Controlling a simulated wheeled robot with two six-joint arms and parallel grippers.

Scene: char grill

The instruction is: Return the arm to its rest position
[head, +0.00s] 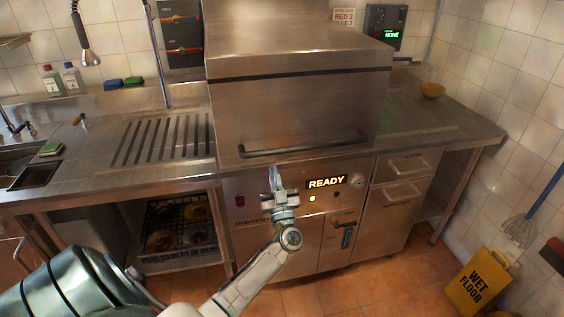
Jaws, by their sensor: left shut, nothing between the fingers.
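My left arm comes in from the lower left and reaches up to the front of a steel char grill machine (295,85). My left gripper (275,178) is shut and empty. It shows in front of the machine's panel, below the left part of the long handle bar (300,146). I cannot tell whether the gripper touches the panel. The machine's hood is down, and a lit display (326,183) reads READY. My right gripper does not show.
A grooved steel counter (160,140) stands left of the machine, with a rack of round items (180,228) beneath. A yellow wet floor sign (478,282) stands at the lower right. The tiled floor before the drawers is clear.

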